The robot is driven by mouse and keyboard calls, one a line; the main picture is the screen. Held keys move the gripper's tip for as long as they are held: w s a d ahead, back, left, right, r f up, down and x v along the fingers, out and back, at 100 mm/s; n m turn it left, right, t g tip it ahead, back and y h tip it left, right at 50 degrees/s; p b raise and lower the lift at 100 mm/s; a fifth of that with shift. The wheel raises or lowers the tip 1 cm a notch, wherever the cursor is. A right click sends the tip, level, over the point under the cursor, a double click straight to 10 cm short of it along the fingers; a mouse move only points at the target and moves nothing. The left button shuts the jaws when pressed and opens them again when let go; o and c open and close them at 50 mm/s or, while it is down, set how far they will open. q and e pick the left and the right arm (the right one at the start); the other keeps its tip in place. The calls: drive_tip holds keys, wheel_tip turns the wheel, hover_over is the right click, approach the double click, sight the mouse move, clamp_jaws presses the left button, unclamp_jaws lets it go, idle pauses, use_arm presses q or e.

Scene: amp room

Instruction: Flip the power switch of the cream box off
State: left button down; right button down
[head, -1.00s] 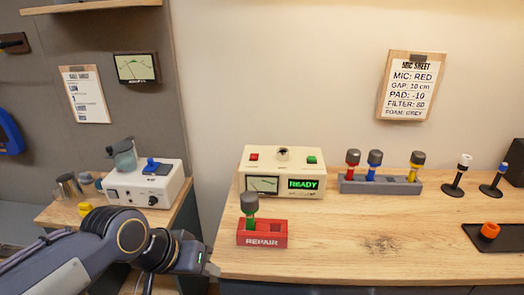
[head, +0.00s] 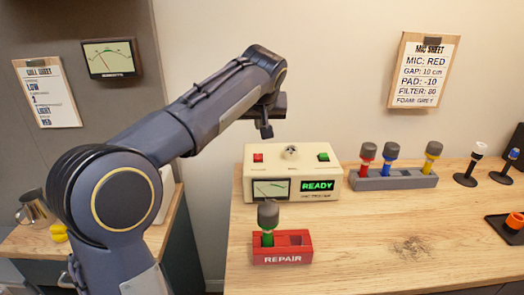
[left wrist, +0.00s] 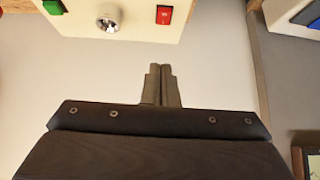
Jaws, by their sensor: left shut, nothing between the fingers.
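The cream box (head: 292,212) stands on the wooden bench, with a dial and a green READY display on its front. On its top are a red switch (head: 258,157) at the left, a silver knob (head: 291,151) in the middle and a green switch (head: 323,157) at the right. My left gripper (head: 266,133) is shut and empty, above the box's rear left and apart from it. In the left wrist view its closed fingers (left wrist: 161,84) point toward the box (left wrist: 135,22), whose red switch (left wrist: 164,14) lies just beyond the tips. My right gripper is not in view.
A red REPAIR holder (head: 282,259) with a green-banded microphone (head: 268,216) stands in front of the box. A grey rack (head: 393,181) of microphones stands to the right.

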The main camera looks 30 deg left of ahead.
use_arm(q)
hover_over(259, 157)
drive_tip(key=f, duration=0.5)
drive_tip(key=s+f, duration=0.1)
drive_tip(key=f, duration=0.2)
drive_tip(key=shift+d, duration=0.3)
wheel_tip(259, 157, down, 2)
drive_tip(key=shift+s+d+f, duration=0.1)
drive_tip(key=shift+f, duration=0.15)
drive_tip(key=shift+d+f, duration=0.1)
drive_tip(key=shift+f, duration=0.65)
drive_tip(key=shift+s+f+b, duration=0.15)
drive_tip(key=shift+f+b, duration=0.2)
drive_tip(key=shift+b, duration=0.1)
drive_tip(key=shift+d, duration=0.1)
drive_tip(key=shift+r, duration=0.1)
drive_tip(key=shift+r+p, duration=0.65)
drive_tip(key=shift+r, duration=0.1)
